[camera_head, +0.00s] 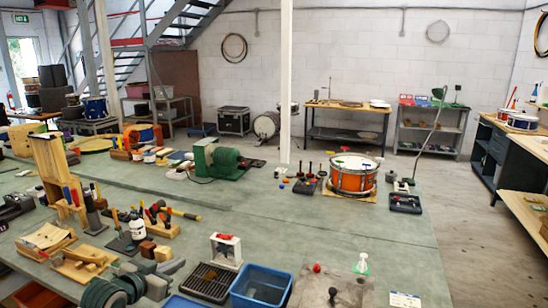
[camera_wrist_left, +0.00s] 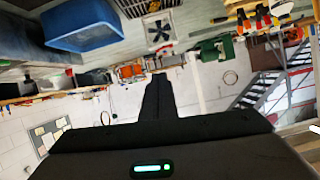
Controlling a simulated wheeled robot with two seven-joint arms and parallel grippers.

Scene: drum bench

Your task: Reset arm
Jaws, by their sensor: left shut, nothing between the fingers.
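My left gripper (camera_wrist_left: 158,78) shows in the left wrist view, its dark fingers together in the middle with nothing between them. That view is upside down, with the bench at the top. I cannot make out the left gripper clearly in the head view. My right gripper is in neither view. The green-topped bench (camera_head: 300,232) fills the lower part of the head view.
A blue bin (camera_head: 262,286) stands at the bench's front; it also shows in the left wrist view (camera_wrist_left: 82,26). An orange drum (camera_head: 353,177), a green machine (camera_head: 218,157) and several hand tools stand on the bench. The bench's middle is mostly clear.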

